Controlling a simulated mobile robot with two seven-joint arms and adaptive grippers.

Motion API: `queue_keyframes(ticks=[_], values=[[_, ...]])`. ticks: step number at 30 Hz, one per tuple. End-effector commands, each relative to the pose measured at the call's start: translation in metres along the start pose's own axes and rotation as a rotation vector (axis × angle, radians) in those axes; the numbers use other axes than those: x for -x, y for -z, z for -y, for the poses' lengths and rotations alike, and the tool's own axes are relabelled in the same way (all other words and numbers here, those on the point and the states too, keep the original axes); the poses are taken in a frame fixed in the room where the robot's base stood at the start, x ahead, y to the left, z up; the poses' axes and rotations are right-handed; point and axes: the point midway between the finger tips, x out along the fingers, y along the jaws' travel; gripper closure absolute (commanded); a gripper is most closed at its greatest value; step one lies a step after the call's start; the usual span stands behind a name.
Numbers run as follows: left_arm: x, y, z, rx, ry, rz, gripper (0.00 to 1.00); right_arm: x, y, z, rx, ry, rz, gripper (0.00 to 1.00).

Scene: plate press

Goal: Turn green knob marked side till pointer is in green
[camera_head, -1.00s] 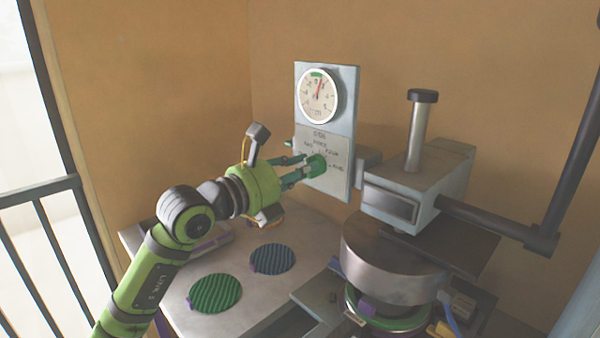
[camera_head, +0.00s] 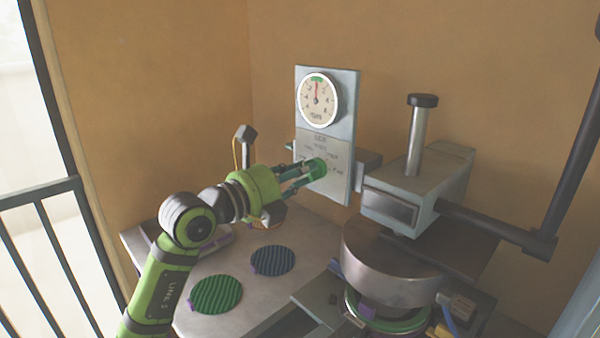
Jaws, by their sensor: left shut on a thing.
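The green knob (camera_head: 318,168) sits on the lower part of the upright panel (camera_head: 338,190). My left gripper (camera_head: 310,172) is shut on the knob, its fingers around it from the left. The round white gauge (camera_head: 318,98) is on the panel above the knob. Its red pointer points up, towards the short green band at the top of the dial. Small printed text stands between gauge and knob, too small to read. My right gripper is not in view.
A press with a lever arm (camera_head: 495,225) and a round metal head (camera_head: 392,268) stands at the right. A green ribbed disc (camera_head: 216,295) and a blue ribbed disc (camera_head: 272,260) lie on the table (camera_head: 185,265).

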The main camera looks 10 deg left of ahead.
Motion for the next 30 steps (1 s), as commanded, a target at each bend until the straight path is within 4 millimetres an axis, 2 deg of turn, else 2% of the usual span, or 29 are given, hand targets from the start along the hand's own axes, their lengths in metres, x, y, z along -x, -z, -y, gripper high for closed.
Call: queue_keyframes(ticks=[4,5,6,16,20,23,30], values=[[0.0,0.0,0.0,-0.001,0.0,0.0,1.0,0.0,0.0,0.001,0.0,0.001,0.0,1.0],[0.0,0.0,0.0,-0.001,0.0,0.0,0.71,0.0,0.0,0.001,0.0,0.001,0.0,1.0],[0.0,0.0,0.0,-0.001,0.0,0.0,0.55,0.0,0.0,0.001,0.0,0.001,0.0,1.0],[0.001,0.0,0.0,-0.002,0.0,0.0,0.55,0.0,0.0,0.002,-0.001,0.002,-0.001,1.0],[0.009,-0.001,-0.001,-0.002,-0.001,0.002,0.55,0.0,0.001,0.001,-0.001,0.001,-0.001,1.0],[0.025,0.0,-0.001,-0.004,-0.002,0.001,0.55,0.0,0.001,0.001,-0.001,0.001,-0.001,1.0],[0.077,0.0,-0.002,-0.003,-0.003,0.001,0.55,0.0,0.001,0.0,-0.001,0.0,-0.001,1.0]])
